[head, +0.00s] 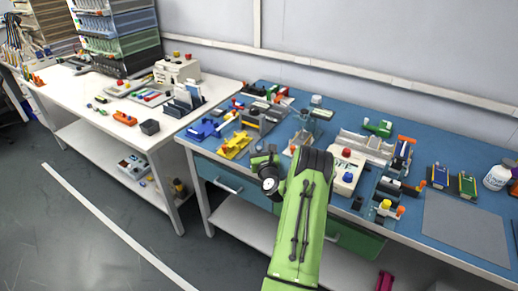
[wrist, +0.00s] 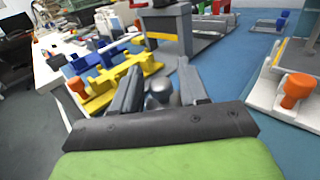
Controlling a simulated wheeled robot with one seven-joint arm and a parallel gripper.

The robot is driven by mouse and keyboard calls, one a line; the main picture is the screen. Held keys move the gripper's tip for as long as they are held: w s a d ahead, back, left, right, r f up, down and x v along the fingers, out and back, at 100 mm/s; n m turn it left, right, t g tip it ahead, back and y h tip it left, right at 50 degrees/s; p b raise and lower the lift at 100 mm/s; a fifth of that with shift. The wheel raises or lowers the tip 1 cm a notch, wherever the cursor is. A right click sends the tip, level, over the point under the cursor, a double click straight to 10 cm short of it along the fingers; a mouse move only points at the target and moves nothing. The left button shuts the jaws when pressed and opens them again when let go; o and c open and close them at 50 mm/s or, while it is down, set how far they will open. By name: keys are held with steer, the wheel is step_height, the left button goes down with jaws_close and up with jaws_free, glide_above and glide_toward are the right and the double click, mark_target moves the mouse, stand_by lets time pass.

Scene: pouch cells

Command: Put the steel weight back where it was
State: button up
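In the wrist view, my gripper (wrist: 160,82) has its two dark fingers on either side of a shiny grey metal piece with a rounded top (wrist: 160,92), which looks like the steel weight. It fills most of the gap between the fingers and seems held; its lower part is hidden by the gripper body. In the head view, my green arm reaches over the front edge of the blue bench (head: 400,126), and my fingertips and the weight cannot be made out there.
Yellow fixtures (head: 235,146) and blue fixtures (head: 203,129) stand left of my arm. A grey press-like stand (wrist: 170,28) rises ahead of my fingers. A white fixture with an orange knob (wrist: 297,88) is at right. A grey mat (head: 465,228) lies clear at the bench's right.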

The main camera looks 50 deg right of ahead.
steer(key=shift+o, duration=0.7)
steer(key=shift+r, duration=0.15)
